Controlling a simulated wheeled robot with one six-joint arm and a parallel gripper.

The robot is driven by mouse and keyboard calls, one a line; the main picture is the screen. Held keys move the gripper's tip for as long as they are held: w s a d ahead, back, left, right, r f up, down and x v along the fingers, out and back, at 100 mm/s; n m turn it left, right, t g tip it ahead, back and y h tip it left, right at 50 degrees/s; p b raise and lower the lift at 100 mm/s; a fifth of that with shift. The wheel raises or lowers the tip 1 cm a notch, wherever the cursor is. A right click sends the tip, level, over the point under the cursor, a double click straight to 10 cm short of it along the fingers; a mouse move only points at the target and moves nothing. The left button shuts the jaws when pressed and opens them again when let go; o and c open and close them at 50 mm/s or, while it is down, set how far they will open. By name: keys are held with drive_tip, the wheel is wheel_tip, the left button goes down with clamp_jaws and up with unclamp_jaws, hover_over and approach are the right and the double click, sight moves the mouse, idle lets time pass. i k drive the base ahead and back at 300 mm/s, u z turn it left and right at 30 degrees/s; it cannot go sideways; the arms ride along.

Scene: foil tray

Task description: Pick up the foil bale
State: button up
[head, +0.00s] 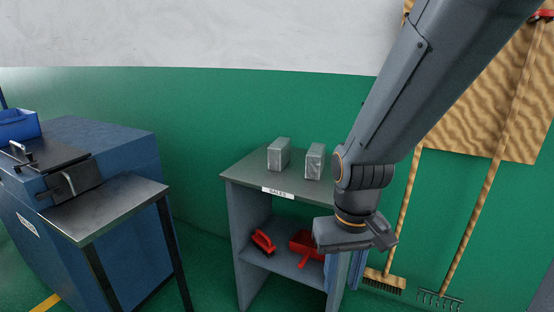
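Two grey, block-shaped foil bales stand upright side by side on the top of a grey shelf unit (245,172) marked "BALES". The left bale (279,155) and the right bale (315,161) are a little apart. My gripper (357,238) hangs at the end of my arm, in front of the right side of the unit and lower in the picture than the bales. It shows apart from both bales. Its fingers cannot be made out, so whether it is open or shut is unclear.
A blue machine (120,140) with a dark hatch and handle (74,184) stands at left, with a metal side table (115,208) before it. A red brush (263,241) and red dustpan (306,246) lie on the lower shelf.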

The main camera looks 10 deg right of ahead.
sight(279, 154)
drive_tip(key=u, duration=1.55)
drive_tip(key=i, duration=1.15)
drive_tip(key=z, duration=2.1)
